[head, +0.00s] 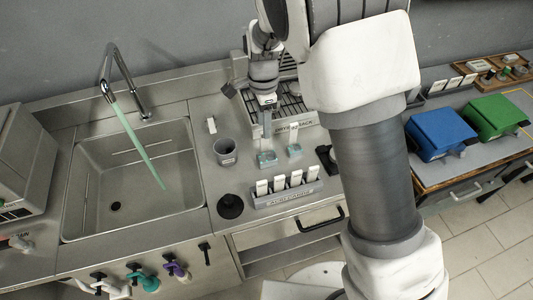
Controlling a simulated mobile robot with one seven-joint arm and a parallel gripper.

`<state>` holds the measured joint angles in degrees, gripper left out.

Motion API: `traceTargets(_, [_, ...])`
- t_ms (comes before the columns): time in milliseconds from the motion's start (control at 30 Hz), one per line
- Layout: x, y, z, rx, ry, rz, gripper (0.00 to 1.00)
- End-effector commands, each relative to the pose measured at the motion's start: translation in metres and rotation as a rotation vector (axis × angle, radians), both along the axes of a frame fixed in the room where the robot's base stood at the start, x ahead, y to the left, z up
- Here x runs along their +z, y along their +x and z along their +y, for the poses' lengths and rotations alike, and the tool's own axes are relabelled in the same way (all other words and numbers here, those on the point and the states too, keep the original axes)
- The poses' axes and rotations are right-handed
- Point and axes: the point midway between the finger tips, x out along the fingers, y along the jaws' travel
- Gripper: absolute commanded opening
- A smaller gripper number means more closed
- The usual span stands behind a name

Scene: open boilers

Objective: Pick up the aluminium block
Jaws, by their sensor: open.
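My gripper (266,122) points down over the steel counter, in front of the drying rack, with its jaws open. Two small pale teal glassy pieces stand just below and beside it, one (266,159) almost under the fingers and one (294,151) to the right. I cannot tell whether the fingers touch anything. I cannot clearly single out the aluminium block; a long grey holder (288,199) with several white upright pieces stands nearer the counter's front edge. My arm hides part of the counter to the right.
The drying rack (299,125) stands behind the gripper. A grey cup (225,151) and a black round item (230,206) stand left of it. A sink (128,190) with a tap (127,82) lies further left. Blue (440,133) and green (495,116) boxes stand right, past my arm.

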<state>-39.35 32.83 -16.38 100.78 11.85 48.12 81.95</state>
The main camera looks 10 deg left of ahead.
Motion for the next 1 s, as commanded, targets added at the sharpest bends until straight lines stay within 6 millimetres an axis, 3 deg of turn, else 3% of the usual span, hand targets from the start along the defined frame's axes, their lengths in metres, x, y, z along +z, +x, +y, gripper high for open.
traceTargets(100, [-0.016, 0.000, 0.000, 0.000, -0.001, 0.000, 0.49])
traceTargets(300, [-0.028, 0.000, -0.001, 0.000, -0.001, 0.000, 0.49])
traceTargets(600, [-0.069, 0.001, -0.001, 0.000, -0.001, 0.000, 0.49])
traceTargets(900, [-0.073, 0.001, -0.001, 0.000, 0.000, -0.001, 0.49])
traceTargets(1000, [-0.073, 0.001, -0.001, 0.000, 0.000, -0.001, 0.31])
